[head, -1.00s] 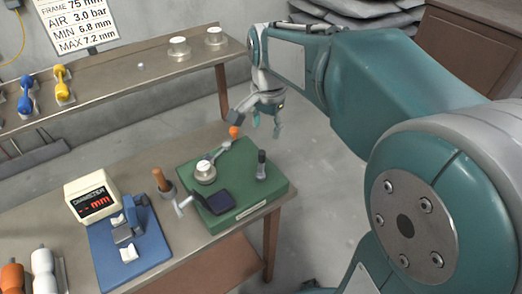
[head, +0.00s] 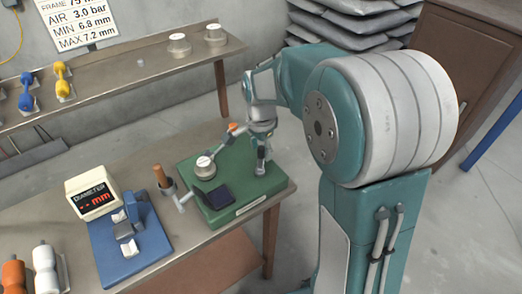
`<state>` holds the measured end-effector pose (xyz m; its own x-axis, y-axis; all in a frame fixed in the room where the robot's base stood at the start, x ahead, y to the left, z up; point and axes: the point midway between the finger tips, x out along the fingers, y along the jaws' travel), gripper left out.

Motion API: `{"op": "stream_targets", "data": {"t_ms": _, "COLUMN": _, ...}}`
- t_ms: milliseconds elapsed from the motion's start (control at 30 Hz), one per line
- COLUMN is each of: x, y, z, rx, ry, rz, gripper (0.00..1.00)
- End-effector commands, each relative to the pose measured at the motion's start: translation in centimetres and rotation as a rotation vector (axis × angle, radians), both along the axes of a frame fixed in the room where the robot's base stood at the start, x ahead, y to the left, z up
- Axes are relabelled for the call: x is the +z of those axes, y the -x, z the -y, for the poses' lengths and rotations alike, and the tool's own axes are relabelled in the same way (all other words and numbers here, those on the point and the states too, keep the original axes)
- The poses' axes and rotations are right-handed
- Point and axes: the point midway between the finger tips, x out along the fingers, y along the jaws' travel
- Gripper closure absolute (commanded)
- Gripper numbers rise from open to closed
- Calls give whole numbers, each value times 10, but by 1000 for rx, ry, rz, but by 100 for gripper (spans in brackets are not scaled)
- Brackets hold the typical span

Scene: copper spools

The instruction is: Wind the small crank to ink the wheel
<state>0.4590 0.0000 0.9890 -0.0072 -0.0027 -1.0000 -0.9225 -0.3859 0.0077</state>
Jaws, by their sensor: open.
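A green base (head: 240,205) stands on the near table. On it sits a round silver hub with a white top (head: 204,165), with an arm rising to an orange knob (head: 232,127). A small silver crank-like handle (head: 183,202) sticks out at the base's left front, beside a dark square part (head: 218,197). I cannot tell for sure which part is the inking wheel. My gripper (head: 260,164) is open and points down over the right back of the base, where a black-topped post is mostly hidden behind its fingers. I cannot tell whether they touch it.
A diameter gauge with a red display (head: 93,195) and blue stand (head: 130,245) is left of the base, with a wooden-handled tool (head: 160,177) between. White and orange spools (head: 45,268) stand front left. A back bench (head: 110,92) holds yellow and blue pieces.

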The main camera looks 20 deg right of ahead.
Motion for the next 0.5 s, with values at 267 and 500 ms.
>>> {"op": "stream_targets", "data": {"t_ms": 267, "x": -9, "y": 0, "z": 0, "rx": 0, "ry": 0, "rz": 0, "gripper": 35}}
{"op": "stream_targets", "data": {"t_ms": 500, "x": -9, "y": 0, "z": 0, "rx": 0, "ry": 0, "rz": 0, "gripper": 93}}
